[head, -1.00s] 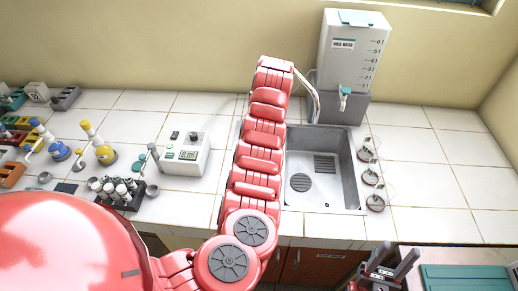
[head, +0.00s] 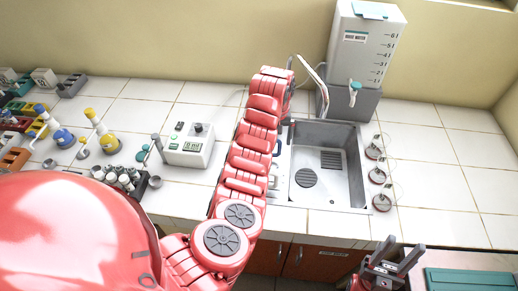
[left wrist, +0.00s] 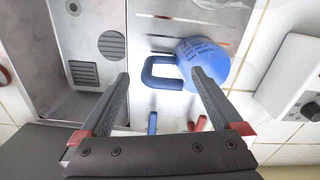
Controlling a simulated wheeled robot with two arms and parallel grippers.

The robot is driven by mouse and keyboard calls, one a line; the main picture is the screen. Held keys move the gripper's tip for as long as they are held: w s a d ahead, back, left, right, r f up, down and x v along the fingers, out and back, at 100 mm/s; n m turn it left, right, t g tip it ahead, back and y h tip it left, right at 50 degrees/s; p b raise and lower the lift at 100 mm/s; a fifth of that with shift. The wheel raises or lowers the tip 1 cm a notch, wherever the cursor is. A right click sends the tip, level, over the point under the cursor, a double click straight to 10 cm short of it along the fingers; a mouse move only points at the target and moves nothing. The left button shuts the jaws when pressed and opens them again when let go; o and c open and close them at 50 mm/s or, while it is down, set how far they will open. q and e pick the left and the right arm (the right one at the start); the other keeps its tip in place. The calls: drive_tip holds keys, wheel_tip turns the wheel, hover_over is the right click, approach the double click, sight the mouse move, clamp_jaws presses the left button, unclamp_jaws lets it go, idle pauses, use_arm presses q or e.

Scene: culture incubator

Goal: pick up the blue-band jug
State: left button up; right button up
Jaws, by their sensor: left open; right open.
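The blue-band jug (left wrist: 205,62) shows in the left wrist view, seen from above, with its blue handle (left wrist: 157,72) pointing left. It stands beside the sink. In the head view only a bit of its blue handle (head: 277,147) shows; my left arm hides the rest. My left gripper (left wrist: 161,76) is open, its two fingers pointing toward the jug, with the handle showing between the fingertips. Nothing is held; contact with the handle cannot be told. My right gripper (head: 398,254) is open and empty in front of the counter.
The sink (head: 335,190) lies right of the jug in the head view. A white meter (head: 188,146) stands on the left, near a tube rack (head: 128,186) and bottles. A water tank (head: 366,45) stands behind.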

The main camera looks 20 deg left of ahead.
sight(274, 155)
use_arm(q)
drive_tip(key=shift+f, duration=0.9)
wheel_tip(274, 155, down, 4)
drive_tip(key=p, duration=0.3)
drive_tip(key=shift+s, duration=0.1)
drive_tip(key=shift+f, duration=0.55)
clamp_jaws()
